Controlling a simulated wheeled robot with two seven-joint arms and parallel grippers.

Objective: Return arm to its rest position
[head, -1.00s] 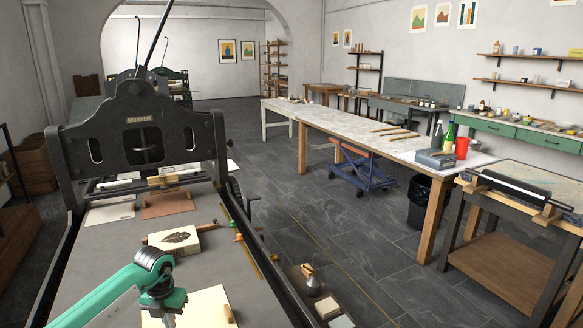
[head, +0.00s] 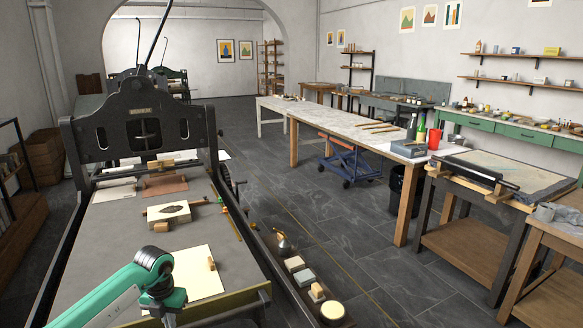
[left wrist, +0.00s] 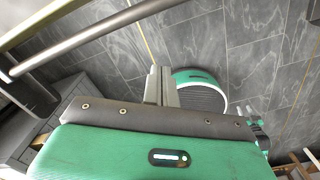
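My left arm, green and white with a black joint, comes into the head view at the lower left, over the grey press bed (head: 110,250). Its gripper is out of sight there. In the left wrist view, the two grey fingers of my left gripper (left wrist: 161,86) stand close together with nothing seen between them. They appear shut and empty, with grey floor tiles behind. My right gripper is not seen in the head view.
A black press frame (head: 145,130) stands ahead. A carved block (head: 168,213) and a cream sheet (head: 200,272) lie on the bed. Small items line a shelf on the bed's right. A long worktable (head: 340,125) stands beyond open tiled floor.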

